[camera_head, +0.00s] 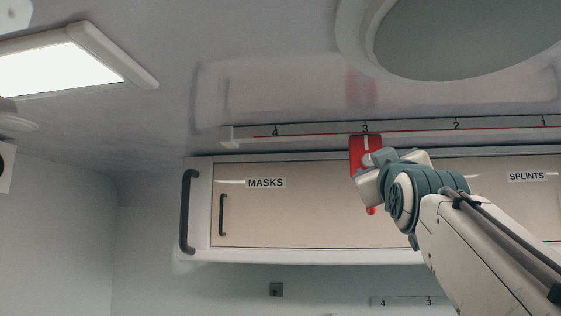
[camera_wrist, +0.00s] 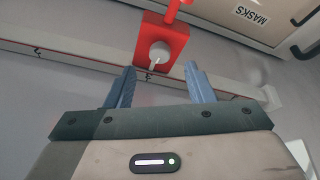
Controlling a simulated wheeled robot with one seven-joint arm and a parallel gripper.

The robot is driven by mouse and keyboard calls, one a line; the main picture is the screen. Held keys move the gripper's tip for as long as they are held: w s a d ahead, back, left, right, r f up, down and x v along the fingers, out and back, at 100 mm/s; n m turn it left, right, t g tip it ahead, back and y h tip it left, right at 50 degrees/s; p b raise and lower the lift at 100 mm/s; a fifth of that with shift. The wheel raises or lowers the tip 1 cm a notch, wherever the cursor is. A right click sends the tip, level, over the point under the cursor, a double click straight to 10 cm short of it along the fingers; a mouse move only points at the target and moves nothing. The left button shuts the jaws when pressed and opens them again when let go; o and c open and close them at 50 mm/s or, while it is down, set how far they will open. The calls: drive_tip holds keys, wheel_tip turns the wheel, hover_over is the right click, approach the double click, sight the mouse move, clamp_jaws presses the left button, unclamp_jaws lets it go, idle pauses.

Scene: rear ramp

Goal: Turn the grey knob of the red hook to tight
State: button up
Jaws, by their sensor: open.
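The red hook (camera_head: 361,146) hangs on the ceiling rail at the mark 3, partly hidden behind my gripper. In the wrist view the red hook (camera_wrist: 176,36) shows its block and part of its arm. The grey knob (camera_wrist: 160,52) is round, with a pale pointer toward the bottom of the picture. My gripper (camera_wrist: 160,76) is open, with its two blue-grey fingers apart. The knob lies just beyond the fingertips, between their lines, and looks untouched. In the head view my gripper (camera_head: 372,172) is in front of the hook, its fingers hard to make out.
The rail (camera_head: 300,129) carries printed numbers and a red line. A cabinet marked MASKS (camera_head: 290,215) with a dark handle (camera_head: 187,212) is close below the rail. A SPLINTS label (camera_head: 527,176) is at the right. A ceiling lamp (camera_head: 60,68) is at the upper left.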

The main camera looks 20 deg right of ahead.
sight(370, 162)
drive_tip(key=shift+p+x, duration=1.2)
drive_tip(key=shift+x, duration=1.55)
drive_tip(key=c, duration=1)
